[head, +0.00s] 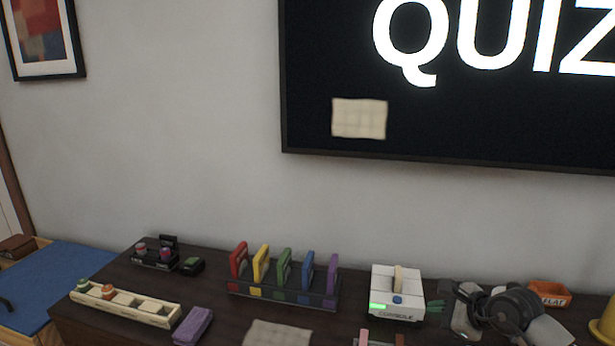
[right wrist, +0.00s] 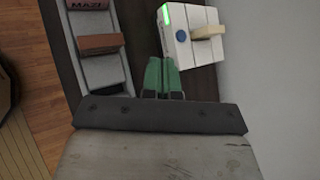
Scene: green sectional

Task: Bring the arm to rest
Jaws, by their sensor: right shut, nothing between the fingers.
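My right gripper (head: 437,305) is low at the right in the head view, just right of the white console (head: 397,294). Its green fingers also show in the right wrist view (right wrist: 162,72), pressed together with nothing between them. The console (right wrist: 190,38) lies just beyond and to the right of the fingertips there; I see no clear contact. Dark and grey parts behind the fingers look like my wrist and arm, though where they end is hard to tell. My left gripper is in neither view.
A dark desk holds a rack of colored pieces (head: 283,290), a cream tray (head: 130,306), a purple block (head: 193,326) and an orange box (head: 549,293). A grey tray (right wrist: 97,75) lies left of my fingers. A screen (head: 330,60) hangs behind.

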